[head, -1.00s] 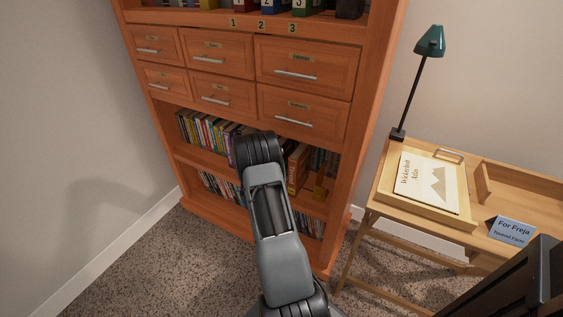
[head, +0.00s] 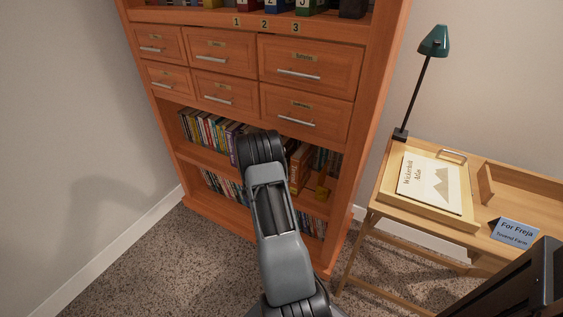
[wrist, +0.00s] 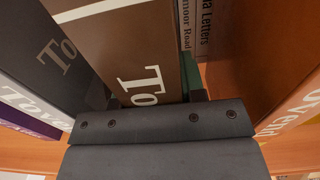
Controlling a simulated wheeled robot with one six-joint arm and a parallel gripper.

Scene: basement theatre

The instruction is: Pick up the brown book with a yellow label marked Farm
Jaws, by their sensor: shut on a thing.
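In the wrist view a brown book (wrist: 140,55) stands between the two fingers of my gripper (wrist: 155,98), which is shut on it. White letters "To" show on its spine; the rest of the title is hidden by my gripper, and no yellow label shows on the visible part. In the head view my arm covers my gripper and this book at the lower bookcase shelf.
A dark grey book (wrist: 50,50) stands close on the left, and a book marked "Letters" (wrist: 192,25) behind right. The orange bookcase (head: 355,150) has side walls and drawers above. A desk (head: 375,205) with an atlas (head: 430,185) stands right.

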